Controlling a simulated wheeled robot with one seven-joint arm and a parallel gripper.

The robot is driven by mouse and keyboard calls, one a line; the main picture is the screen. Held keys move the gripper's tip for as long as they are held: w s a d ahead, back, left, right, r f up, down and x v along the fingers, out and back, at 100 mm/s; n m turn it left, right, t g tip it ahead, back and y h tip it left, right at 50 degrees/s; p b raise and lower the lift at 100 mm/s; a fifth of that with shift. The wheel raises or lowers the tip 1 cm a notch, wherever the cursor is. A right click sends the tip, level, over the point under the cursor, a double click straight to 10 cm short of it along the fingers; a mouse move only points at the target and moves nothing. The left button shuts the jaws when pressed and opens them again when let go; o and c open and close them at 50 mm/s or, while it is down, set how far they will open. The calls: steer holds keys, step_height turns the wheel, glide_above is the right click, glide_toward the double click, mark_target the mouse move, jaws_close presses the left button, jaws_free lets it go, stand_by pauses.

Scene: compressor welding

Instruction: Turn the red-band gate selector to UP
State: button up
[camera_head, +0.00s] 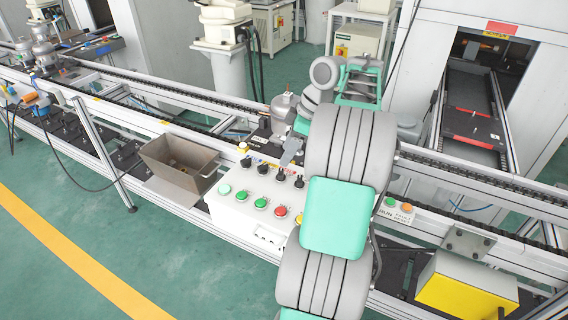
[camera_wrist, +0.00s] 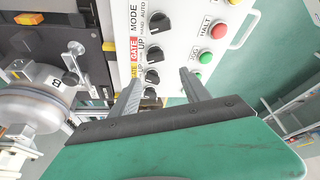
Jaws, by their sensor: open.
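The red-band gate selector (camera_wrist: 154,53) is a black knob on the white control panel (camera_wrist: 182,20), beside a red GATE label (camera_wrist: 135,47) with UP printed near it. A yellow-band selector (camera_wrist: 152,77) sits below it in the wrist view and the MODE knob (camera_wrist: 158,22) above it. My gripper (camera_wrist: 160,78) is open and empty, with its two fingers apart. In the picture the fingertips lie below the red-band knob, either side of the yellow-band one; I cannot tell their height above the panel. In the head view my gripper (camera_head: 291,152) is over the panel's back edge.
Red HALT (camera_wrist: 219,30) and green JOG (camera_wrist: 207,57) buttons stand beside the knobs. A silver compressor (camera_wrist: 35,95) is close by on the conveyor line. A brown bin (camera_head: 178,165) hangs left of the panel. A yellow box (camera_head: 467,287) is at the right.

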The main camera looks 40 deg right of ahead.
mark_target(282, 171)
steer(key=b+x, duration=0.1)
steer(key=x, duration=0.1)
steer(key=d+b+x, duration=0.1)
steer(key=x, duration=0.2)
steer(key=b+x, duration=0.2)
steer(key=shift+s+d+f, duration=0.15)
steer(key=shift+s+f, duration=0.15)
steer(key=shift+f, duration=0.15)
jaws_close()
